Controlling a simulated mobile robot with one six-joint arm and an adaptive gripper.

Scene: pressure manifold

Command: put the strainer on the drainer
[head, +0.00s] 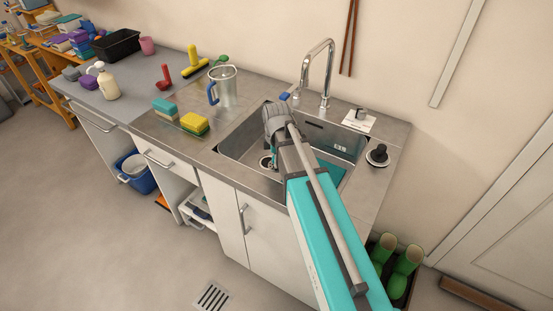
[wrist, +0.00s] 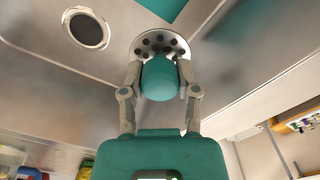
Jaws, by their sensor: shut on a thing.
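In the wrist view the strainer is a round metal disc (wrist: 158,38) with dark holes and a teal knob (wrist: 160,78). My gripper (wrist: 160,88) is shut on the knob, one finger on each side. In the head view my gripper (head: 274,157) is down inside the sink, largely behind my arm, and the strainer is hard to make out. I cannot tell whether the disc touches the sink floor. The round drain opening (wrist: 87,29) lies beside the strainer, apart from it in the picture. The drainer (head: 168,133) is the metal surface left of the sink, bearing sponges.
The sink (head: 235,151) has steep walls around my gripper, with a teal mat (head: 331,174) on its floor. A tall faucet (head: 331,70) stands behind it. A yellow sponge (head: 195,124), a teal sponge (head: 165,107) and a clear jug (head: 225,87) stand to the left.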

